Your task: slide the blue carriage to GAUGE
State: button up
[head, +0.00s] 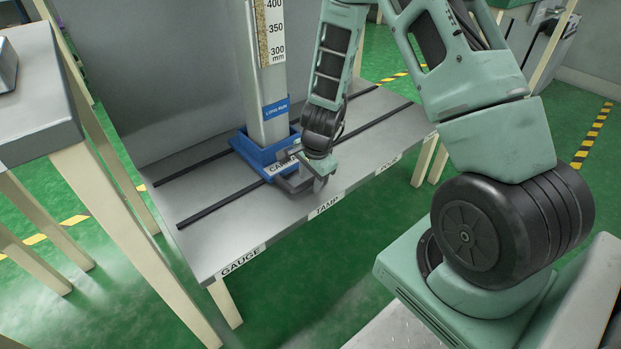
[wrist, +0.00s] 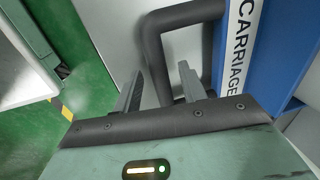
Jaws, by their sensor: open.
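The blue carriage (head: 245,150) sits on the rails of the grey bench, roughly level with the TAMP label (head: 325,205) on the front edge. It carries an upright pale column (head: 265,105) with a blue band. Its CARRIAGE label and blue side (wrist: 268,55) also show in the wrist view. A dark grey loop handle (wrist: 185,15) sticks out from its front. My gripper (head: 322,175) is at this handle; its fingers (wrist: 160,85) are open, with the handle's outer bar between them. Whether they touch it, I cannot tell. The GAUGE label (head: 241,261) is at the front edge's lower left.
Two dark rails (head: 225,203) run along the bench and are clear left of the carriage. A grey back panel (head: 165,75) stands behind. A third label (head: 388,165) at the right is hard to read. Another table (head: 40,90) stands at the left.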

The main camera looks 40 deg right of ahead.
grip_shut()
jog(key=shift+a, duration=0.1)
jog(key=a+p, duration=0.3)
jog(key=a, duration=0.5)
jog(key=a+p, duration=0.4)
jog(key=a, duration=0.4)
jog(key=s+a+p, duration=0.1)
jog(key=a+p, duration=0.3)
jog(key=a, duration=0.4)
jog(key=shift+a+r, duration=0.15)
jog(key=shift+a, duration=0.25)
jog(key=shift+a+p, duration=0.4)
jog(key=shift+a, duration=0.35)
jog(key=shift+a, duration=0.1)
grip_release()
jog(key=s+r+p, duration=0.3)
jog(key=r+p, duration=0.4)
jog(key=r, duration=0.9)
jog(key=shift+r, duration=0.4)
